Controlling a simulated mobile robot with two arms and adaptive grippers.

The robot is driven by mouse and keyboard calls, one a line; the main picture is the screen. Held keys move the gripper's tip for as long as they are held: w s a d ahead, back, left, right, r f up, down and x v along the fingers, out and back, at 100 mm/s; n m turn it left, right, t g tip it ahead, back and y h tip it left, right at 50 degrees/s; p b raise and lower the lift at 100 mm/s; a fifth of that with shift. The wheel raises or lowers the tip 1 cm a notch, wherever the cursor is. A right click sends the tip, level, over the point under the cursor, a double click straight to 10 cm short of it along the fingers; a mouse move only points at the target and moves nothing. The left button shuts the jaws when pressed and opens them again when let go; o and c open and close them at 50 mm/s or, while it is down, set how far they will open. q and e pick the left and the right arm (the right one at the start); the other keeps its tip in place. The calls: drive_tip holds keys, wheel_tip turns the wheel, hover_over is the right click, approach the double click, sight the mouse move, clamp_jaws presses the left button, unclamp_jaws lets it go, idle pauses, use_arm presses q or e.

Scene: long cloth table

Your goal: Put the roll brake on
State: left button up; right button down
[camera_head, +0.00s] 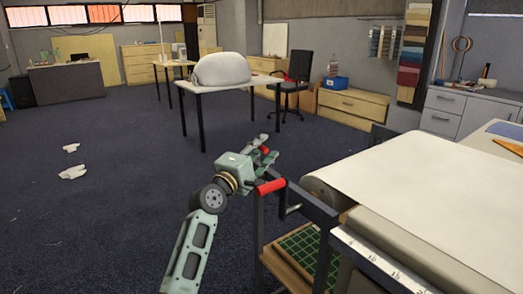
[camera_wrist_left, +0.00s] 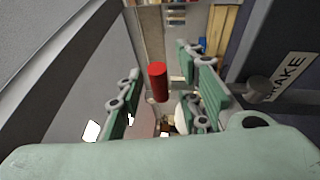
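My left gripper (camera_head: 264,146) is at the left end of the table, beside the roll frame. In the left wrist view its green fingers (camera_wrist_left: 160,95) are spread apart. A red cylindrical handle (camera_wrist_left: 158,82) shows in the gap between them, with visible room on both sides; I cannot tell how deep between the fingers it sits. A sign reading BRAKE (camera_wrist_left: 290,76), partly cut off, is at the right of that view. In the head view a red grip (camera_head: 271,187) on the frame shows just below the gripper, and a smaller red piece (camera_head: 265,150) shows by the fingers. My right gripper is not seen.
The cloth table (camera_head: 420,185) with pale fabric fills the right side. A dark metal frame (camera_head: 318,212) stands at its left end, above a green gridded mat (camera_head: 305,250). Open carpet (camera_head: 110,215) lies to the left, with white scraps (camera_head: 72,172) on it.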

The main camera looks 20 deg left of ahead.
use_arm(q)
clamp_jaws()
idle(0.6)
